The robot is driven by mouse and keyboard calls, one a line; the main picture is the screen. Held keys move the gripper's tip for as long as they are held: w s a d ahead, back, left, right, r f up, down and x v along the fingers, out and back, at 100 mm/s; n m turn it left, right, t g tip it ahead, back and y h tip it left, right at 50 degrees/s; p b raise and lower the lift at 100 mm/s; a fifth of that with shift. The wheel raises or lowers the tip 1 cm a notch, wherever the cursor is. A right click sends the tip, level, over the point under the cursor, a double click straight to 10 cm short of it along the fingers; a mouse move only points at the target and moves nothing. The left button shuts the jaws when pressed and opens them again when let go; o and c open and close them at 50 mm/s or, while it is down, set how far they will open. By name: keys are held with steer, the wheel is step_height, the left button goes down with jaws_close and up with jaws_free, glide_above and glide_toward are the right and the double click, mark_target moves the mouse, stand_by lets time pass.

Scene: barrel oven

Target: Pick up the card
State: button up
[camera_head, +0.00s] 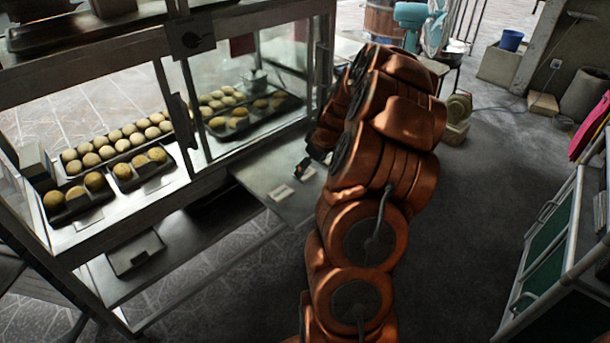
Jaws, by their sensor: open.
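Two small pale cards lie flat on the grey metal side shelf at the right end of the display case: a near card (281,192) and a far card (306,173). The frame does not show which of them is the task's card. My gripper (304,167), dark and small in view, is low over the shelf beside the far card. It is open, and nothing shows between its fingers. My copper-coloured arm hides part of the gripper and the shelf's right side. I cannot tell whether a fingertip touches the far card.
The glass display case (190,183) holds several trays of round buns. A flat dark-edged item (135,252) lies on its lower shelf. A green-panelled cabinet (546,262) stands at the right. The floor between is clear.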

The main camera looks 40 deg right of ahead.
mark_target(305, 174)
steer(key=shift+x, duration=1.4)
steer(key=c, duration=1.2)
steer(key=shift+r, duration=0.1)
